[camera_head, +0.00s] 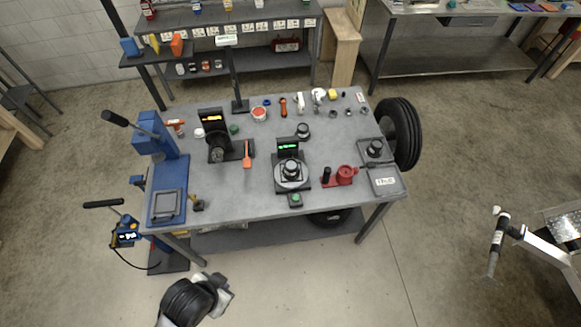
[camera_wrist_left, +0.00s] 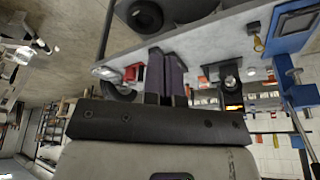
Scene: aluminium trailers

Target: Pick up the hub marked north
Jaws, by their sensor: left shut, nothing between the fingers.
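Several dark hubs are on the grey workbench (camera_head: 250,205) in the head view. One hub (camera_head: 291,168) sits on a round plate in front of a green display, and another hub (camera_head: 303,130) stands just behind it. A third hub (camera_head: 375,147) sits on a dark plate at the right end. A dark hub-like part (camera_head: 217,152) is at the orange-display device. I cannot read a north mark on any of them. My left gripper (camera_wrist_left: 166,76) is shut and empty in its wrist view, apart from the hubs.
A blue press (camera_head: 160,165) stands at the bench's left end. A red fixture (camera_head: 343,176), an orange-handled tool (camera_head: 247,155) and a green button (camera_head: 295,199) are on the bench. A tyre (camera_head: 401,133) is at the right end. The bench's front middle is clear.

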